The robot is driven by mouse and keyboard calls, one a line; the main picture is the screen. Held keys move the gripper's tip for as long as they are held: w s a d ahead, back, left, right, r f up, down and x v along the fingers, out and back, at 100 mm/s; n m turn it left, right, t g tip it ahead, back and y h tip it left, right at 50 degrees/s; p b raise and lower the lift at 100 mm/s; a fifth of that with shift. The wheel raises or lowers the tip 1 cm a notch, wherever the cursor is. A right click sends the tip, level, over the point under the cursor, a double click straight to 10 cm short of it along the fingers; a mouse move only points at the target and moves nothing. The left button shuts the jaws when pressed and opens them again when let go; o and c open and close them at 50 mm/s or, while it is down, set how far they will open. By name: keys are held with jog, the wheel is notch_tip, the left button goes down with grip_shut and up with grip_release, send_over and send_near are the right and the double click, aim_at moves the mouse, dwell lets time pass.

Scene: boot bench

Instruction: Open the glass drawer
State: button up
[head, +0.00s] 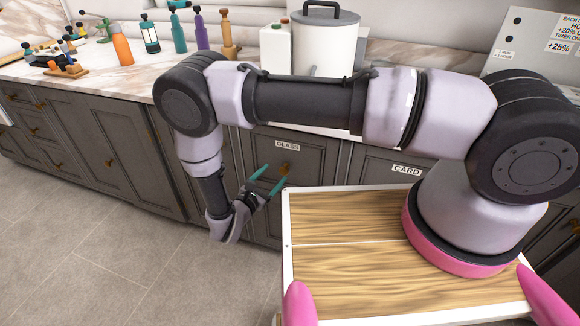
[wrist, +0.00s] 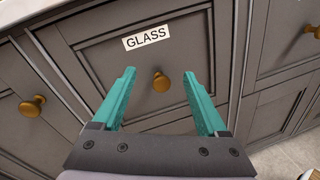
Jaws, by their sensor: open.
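The glass drawer (wrist: 112,65) is a dark grey panel with a white GLASS label, and it looks shut. Its round brass knob (wrist: 161,82) shows in the wrist view between my two teal fingers, beyond their tips. In the head view the GLASS label (head: 287,146) and the knob (head: 284,168) show just past my fingertips. My gripper (head: 273,179) is open and empty, in front of the drawer and pointing at it. I cannot tell the exact gap between the fingertips and the knob.
A CARD drawer (head: 380,162) is to the right, partly behind my arm. Other brass-knobbed fronts (wrist: 30,107) are on the left. The marble counter (head: 110,62) above holds bottles and a white lidded container (head: 324,42). The tiled floor (head: 130,255) is clear on the left.

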aim_at(283, 173)
notch_tip(283, 173, down, 6)
jog(key=s+r+n+t+y, duration=0.1)
jog(key=s+n+t+y, duration=0.1)
jog(key=n+y, duration=0.1)
jog(key=x, duration=1.1)
jog(key=shift+w+d+f, duration=0.1)
jog(key=shift+d+f, duration=0.05)
jog(key=shift+f, duration=0.2)
grip_shut()
dwell(0.6)
